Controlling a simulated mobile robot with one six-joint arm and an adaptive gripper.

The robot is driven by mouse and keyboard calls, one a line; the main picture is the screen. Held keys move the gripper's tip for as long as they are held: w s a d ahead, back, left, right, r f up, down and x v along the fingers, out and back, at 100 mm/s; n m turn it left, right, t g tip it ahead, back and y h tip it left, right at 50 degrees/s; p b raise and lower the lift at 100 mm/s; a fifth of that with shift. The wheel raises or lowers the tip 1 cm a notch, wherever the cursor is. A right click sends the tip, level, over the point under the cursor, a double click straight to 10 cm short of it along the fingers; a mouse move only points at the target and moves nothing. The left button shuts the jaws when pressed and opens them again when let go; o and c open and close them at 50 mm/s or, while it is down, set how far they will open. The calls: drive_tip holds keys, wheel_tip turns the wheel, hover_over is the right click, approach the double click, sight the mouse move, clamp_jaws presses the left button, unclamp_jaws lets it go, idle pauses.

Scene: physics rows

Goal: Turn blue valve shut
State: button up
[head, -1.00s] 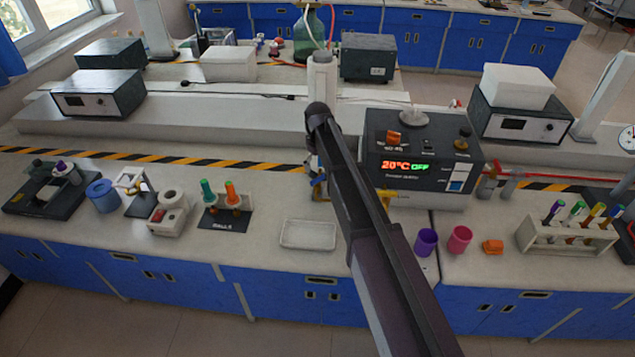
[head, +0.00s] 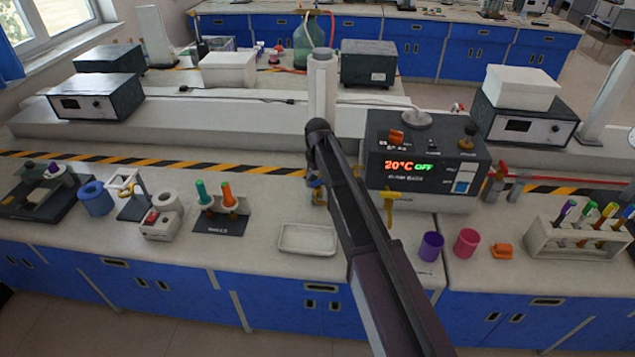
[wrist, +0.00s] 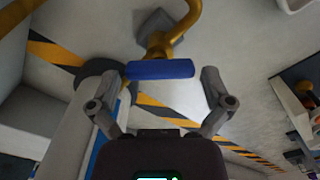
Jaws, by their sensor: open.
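The blue valve handle (wrist: 160,69) is a short bar lying crosswise in the wrist view, on a brass pipe (wrist: 186,22) that rises from a grey base on the bench. My gripper (wrist: 163,76) is open, with one finger near each end of the bar. The bar lies at about the fingertips, with a visible gap to the right finger; whether the left finger touches it I cannot tell. In the head view my arm hides most of the valve and gripper; only a small blue and brass patch (head: 317,186) shows left of the arm.
A water bath (head: 425,160) reading 20°C OFF stands right of my arm, with a yellow tap (head: 388,203) in front. A white tray (head: 307,239) lies left of the arm. Purple (head: 432,247) and pink (head: 466,243) cups stand right. A pale column (head: 321,85) stands behind.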

drive_tip(key=c, duration=0.8)
drive_tip(key=shift+m, duration=0.3)
drive_tip(key=m, duration=0.3)
drive_tip(key=shift+m, duration=0.4)
drive_tip(key=m, duration=0.4)
drive_tip(key=shift+s+m, duration=0.1)
drive_tip(key=shift+m, duration=0.3)
